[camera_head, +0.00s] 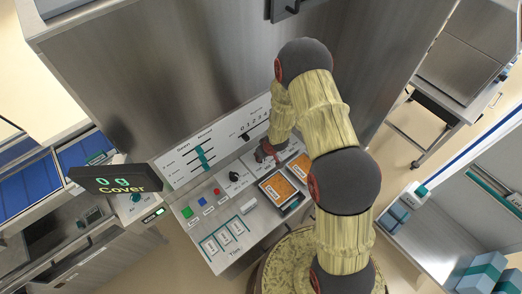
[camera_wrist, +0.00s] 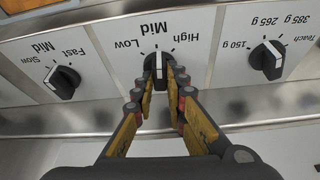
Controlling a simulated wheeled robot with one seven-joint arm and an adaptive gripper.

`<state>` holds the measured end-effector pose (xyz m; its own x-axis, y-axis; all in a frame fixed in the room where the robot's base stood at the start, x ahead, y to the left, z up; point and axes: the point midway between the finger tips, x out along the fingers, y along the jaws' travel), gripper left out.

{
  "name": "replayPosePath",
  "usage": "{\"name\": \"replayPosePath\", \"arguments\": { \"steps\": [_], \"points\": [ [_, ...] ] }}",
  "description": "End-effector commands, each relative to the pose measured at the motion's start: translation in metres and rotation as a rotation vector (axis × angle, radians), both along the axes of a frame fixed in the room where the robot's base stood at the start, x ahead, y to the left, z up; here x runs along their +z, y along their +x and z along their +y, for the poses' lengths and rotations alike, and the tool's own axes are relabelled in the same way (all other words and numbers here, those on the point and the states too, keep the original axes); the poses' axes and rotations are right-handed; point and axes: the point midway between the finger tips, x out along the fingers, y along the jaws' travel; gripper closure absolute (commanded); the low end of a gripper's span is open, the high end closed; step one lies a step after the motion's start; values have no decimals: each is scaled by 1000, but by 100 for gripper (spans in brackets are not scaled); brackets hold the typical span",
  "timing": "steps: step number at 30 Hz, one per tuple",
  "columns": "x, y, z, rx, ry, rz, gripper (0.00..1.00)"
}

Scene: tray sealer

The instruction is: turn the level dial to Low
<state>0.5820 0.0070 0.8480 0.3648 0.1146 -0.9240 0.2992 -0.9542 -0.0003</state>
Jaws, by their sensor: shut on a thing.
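The level dial (camera_wrist: 158,62) is a black knob with a white pointer line on the grey panel, in the middle of the wrist view. Its labels read Low, Mid and High, upside down in this view. The white line points to Mid. My gripper (camera_wrist: 160,82) is shut on the dial, one fingertip on each side of the knob. In the head view my gripper (camera_head: 266,152) is at the sloped control panel (camera_head: 188,178), and the dial under it is too small or covered to make out.
A Slow–Mid–Fast dial (camera_wrist: 64,82) is to the left and a gram dial (camera_wrist: 268,58) to the right. In the head view, orange-filled trays (camera_head: 277,188) lie close by the gripper. A dark display reading Cover (camera_head: 112,180) stands at left.

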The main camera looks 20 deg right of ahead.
Motion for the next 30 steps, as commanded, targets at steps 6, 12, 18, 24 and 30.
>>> {"name": "replayPosePath", "arguments": {
  "steps": [6, 12, 18, 24, 30],
  "points": [
    [4, 0, -1, 94, 1, 1, 100],
    [4, 0, -2, 205, 1, 2, 100],
    [5, 0, -3, 364, 1, 2, 100],
    [5, 2, -3, 548, 1, 0, 100],
    [3, 3, -4, 700, 0, 0, 100]
  ]
}}
